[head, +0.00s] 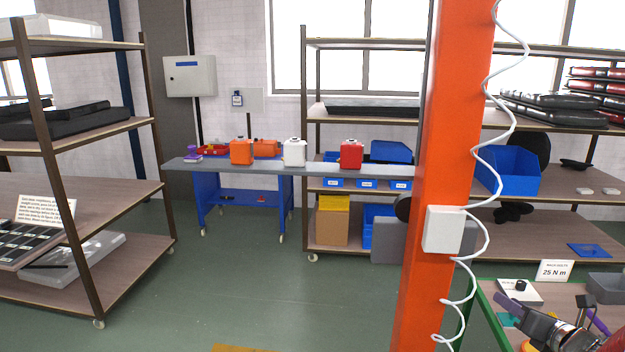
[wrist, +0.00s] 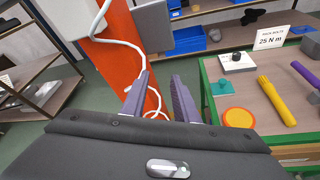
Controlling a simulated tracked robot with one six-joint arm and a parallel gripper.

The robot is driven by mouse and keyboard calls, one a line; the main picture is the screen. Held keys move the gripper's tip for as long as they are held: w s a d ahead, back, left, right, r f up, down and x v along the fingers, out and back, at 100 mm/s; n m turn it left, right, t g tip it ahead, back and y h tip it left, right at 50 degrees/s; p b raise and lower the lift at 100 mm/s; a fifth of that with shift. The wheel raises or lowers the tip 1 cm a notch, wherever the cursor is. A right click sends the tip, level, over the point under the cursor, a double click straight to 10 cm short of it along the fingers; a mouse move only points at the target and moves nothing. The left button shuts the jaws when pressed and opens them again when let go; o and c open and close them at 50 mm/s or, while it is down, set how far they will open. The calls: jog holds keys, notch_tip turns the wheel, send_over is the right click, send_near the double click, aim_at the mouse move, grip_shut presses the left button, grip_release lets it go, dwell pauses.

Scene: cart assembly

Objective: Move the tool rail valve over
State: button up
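My gripper (wrist: 161,77) shows in the wrist view as two purple fingers standing apart, with nothing between them. In the head view my gripper (head: 509,304) is at the lower right, above the green-framed bench. I cannot tell for certain which thing is the tool rail valve. A small teal part (wrist: 222,86) lies on the bench, right of the fingers and apart from them. It is partly seen in the head view (head: 507,320). A white block with a black knob (wrist: 237,61) stands behind it; it also shows in the head view (head: 520,290).
The orange column (head: 440,150) with a white coiled cable stands left of the bench. A yellow cylinder (wrist: 277,101), an orange-yellow disc (wrist: 238,118) and a "25 N m" sign (head: 556,271) are on the bench. A blue worktable (head: 225,168) stands farther back. The floor before it is clear.

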jog(key=s+a+f+n+g+y, duration=0.25)
jog(key=s+a+n+g, duration=0.2)
jog(key=a+n, duration=0.65)
jog(key=s+a+f+n+g+y, duration=0.2)
jog(key=s+a+n+g+y, duration=0.3)
jog(key=a+n, duration=0.55)
jog(key=s+a+r+n+h, duration=0.7)
jog(key=s+a+n, duration=0.5)
jog(key=n, duration=0.7)
notch_tip(320, 180, up, 2)
jog(key=shift+s+a+r+n+t, duration=0.1)
jog(key=shift+s+a+n+t, duration=0.3)
jog(key=shift+a, duration=0.3)
